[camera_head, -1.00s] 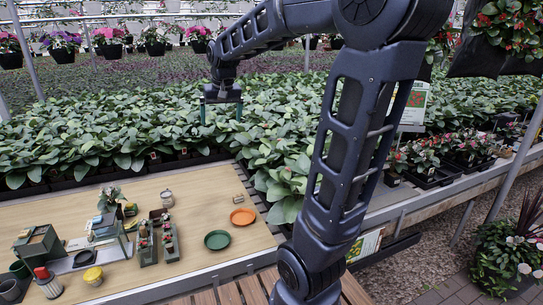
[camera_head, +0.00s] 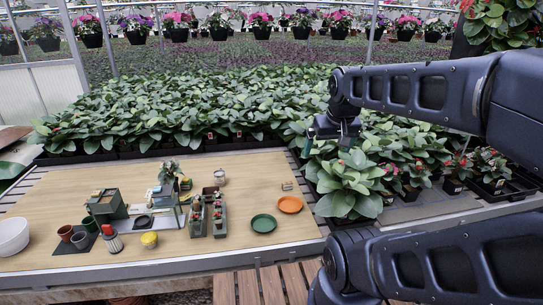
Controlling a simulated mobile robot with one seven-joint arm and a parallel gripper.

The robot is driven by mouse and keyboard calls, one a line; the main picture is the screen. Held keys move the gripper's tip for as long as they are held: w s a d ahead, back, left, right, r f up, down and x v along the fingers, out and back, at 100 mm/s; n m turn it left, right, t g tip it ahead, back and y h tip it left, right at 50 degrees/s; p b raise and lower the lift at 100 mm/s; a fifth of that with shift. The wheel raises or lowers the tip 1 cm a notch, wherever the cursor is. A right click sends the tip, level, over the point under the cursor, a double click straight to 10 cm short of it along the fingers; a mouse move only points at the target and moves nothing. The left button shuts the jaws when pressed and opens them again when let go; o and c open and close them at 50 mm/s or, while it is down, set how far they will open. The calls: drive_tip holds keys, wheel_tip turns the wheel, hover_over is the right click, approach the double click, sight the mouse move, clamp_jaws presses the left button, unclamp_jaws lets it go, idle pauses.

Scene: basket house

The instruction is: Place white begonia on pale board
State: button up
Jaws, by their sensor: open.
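A small potted plant with green leaves and pale specks (camera_head: 168,171) stands at the back of the cluster on the wooden table. It may be the white begonia, but it is too small to be sure. A pale flat piece (camera_head: 170,218) lies in the cluster in front of it, around a dark round dish; I cannot tell if this is the pale board. My gripper (camera_head: 331,142) is open, with its fingers pointing down. It hangs over the leafy plants behind and right of the table, well apart from the cluster, and looks empty.
The wooden table (camera_head: 60,195) also holds a green plate (camera_head: 263,223), an orange plate (camera_head: 290,204), two green planters (camera_head: 220,215), a yellow pot (camera_head: 149,240), a dark green box (camera_head: 106,204) and a white bowl (camera_head: 13,237).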

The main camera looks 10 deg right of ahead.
idle(0.3)
drive_tip(key=w+a+r+n+g, duration=0.1)
drive_tip(key=w+a+r+n, duration=0.2)
drive_tip(key=w, duration=0.6)
drive_tip(key=w+a+r+n, duration=0.25)
drive_tip(key=w+a, duration=0.25)
drive_tip(key=w, duration=0.5)
drive_tip(key=w+a+n, duration=0.2)
drive_tip(key=w+a, duration=0.4)
drive_tip(key=w, duration=0.3)
drive_tip(key=n+g, duration=0.4)
drive_tip(key=n, duration=0.7)
hover_over(170, 183)
drive_tip(key=s, duration=0.2)
wheel_tip(170, 183, down, 35)
drive_tip(key=shift+m, duration=0.25)
drive_tip(key=f, duration=1)
drive_tip(key=shift+w+d+f, duration=0.15)
drive_tip(key=shift+d+f, duration=0.05)
